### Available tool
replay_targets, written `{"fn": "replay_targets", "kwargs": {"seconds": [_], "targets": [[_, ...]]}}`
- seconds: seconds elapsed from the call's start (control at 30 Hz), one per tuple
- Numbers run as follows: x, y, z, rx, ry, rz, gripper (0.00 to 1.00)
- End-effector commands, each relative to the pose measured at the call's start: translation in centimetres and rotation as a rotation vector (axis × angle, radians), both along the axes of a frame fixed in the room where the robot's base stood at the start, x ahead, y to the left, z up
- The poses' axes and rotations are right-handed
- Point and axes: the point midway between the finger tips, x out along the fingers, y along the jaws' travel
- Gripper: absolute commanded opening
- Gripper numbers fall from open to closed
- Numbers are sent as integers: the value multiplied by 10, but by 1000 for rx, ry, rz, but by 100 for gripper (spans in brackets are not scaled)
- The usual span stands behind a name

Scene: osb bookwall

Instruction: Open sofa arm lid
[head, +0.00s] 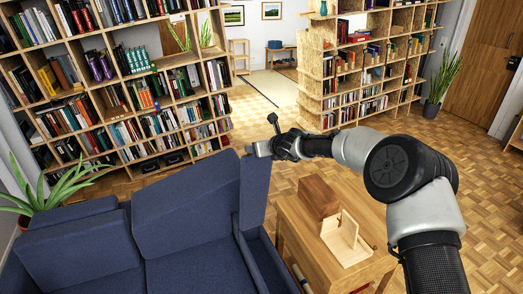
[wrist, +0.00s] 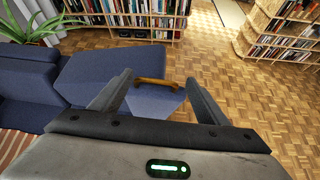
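The blue sofa (head: 190,235) fills the lower left of the head view. Its right arm's lid (head: 254,190) stands raised, nearly upright, above the long open top of the sofa arm (head: 264,262). My gripper (head: 252,150) is at the top edge of the lid. In the wrist view my gripper (wrist: 158,78) has its two fingers wide apart. Blue fabric (wrist: 154,103) and a tan strip (wrist: 152,82), perhaps a pull, show between them. I cannot tell whether a finger touches the lid.
A wooden side table (head: 290,230) with a brown box (head: 318,197) and a light wooden stand (head: 345,240) is right of the sofa arm, below my arm. Bookshelves (head: 130,100) line the back left. Parquet floor (head: 250,110) is clear behind the sofa.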

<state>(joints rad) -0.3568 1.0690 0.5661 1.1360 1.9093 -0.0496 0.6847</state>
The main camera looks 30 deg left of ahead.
Motion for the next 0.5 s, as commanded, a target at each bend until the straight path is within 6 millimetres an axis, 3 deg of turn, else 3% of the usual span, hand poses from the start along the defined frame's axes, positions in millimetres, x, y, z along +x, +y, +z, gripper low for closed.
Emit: {"fn": "replay_targets", "kwargs": {"seconds": [0.33,0.5], "targets": [[-4,-2,-5,-6,7,3,68],[-13,-12,1,-8,4,3,68]]}}
